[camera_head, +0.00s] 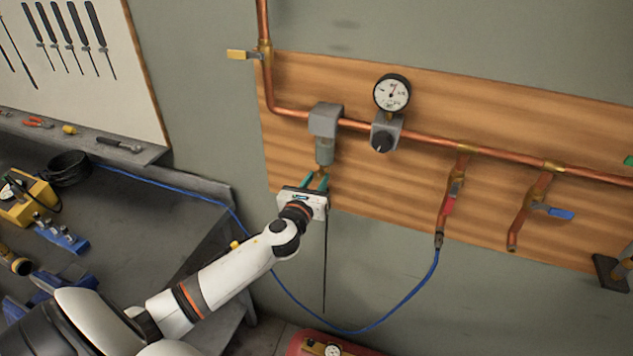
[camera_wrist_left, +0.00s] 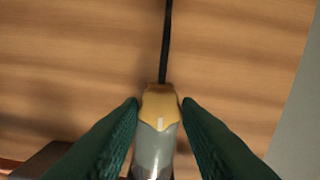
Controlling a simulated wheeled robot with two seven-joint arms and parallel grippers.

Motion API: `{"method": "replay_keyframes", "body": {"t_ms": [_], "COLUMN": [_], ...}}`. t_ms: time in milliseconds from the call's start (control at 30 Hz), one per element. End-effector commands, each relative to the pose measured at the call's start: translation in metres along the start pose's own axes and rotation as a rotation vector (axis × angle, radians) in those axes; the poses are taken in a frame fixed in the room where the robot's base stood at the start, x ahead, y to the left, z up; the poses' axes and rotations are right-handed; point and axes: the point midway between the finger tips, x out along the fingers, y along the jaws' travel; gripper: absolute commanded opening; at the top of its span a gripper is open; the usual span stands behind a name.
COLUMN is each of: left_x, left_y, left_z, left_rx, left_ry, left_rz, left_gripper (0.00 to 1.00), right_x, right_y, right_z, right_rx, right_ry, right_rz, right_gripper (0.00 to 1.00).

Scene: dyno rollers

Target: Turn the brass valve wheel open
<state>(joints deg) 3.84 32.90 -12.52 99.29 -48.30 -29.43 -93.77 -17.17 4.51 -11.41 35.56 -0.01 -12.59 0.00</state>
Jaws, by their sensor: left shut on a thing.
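The brass valve wheel (camera_wrist_left: 160,106) shows in the left wrist view as a faceted brass piece at the end of a grey filter bowl (camera_wrist_left: 153,148). A thin black tube (camera_wrist_left: 166,45) runs from it. In the head view the bowl (camera_head: 325,150) hangs under a grey filter head on the copper pipe. My left gripper (camera_head: 316,181) is directly below the bowl, with its teal fingers pointing up. In the left wrist view the fingertips (camera_wrist_left: 160,102) close on both sides of the brass piece, which is partly hidden in the head view. My right gripper is not in view.
A round gauge (camera_head: 392,93) and a regulator with a black knob (camera_head: 383,138) sit right of the filter on the wooden board (camera_head: 530,105). Red (camera_head: 448,203) and blue (camera_head: 560,213) handled valves are farther right. A blue hose (camera_head: 405,308) loops below. The workbench (camera_head: 130,240) is at left.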

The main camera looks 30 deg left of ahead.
Motion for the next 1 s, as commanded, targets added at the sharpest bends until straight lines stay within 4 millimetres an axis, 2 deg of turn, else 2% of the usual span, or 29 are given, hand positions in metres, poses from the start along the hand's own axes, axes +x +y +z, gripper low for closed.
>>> {"method": "replay_keyframes", "body": {"t_ms": [1000], "left_x": [0.000], "left_y": [-0.003], "left_z": [0.002], "left_rx": [-0.938], "left_ry": [0.002], "left_rz": [-0.002], "left_gripper": [0.08], "right_x": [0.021], "right_y": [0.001], "right_z": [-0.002], "right_rx": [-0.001], "right_ry": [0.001], "right_rz": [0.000], "right_gripper": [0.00]}}
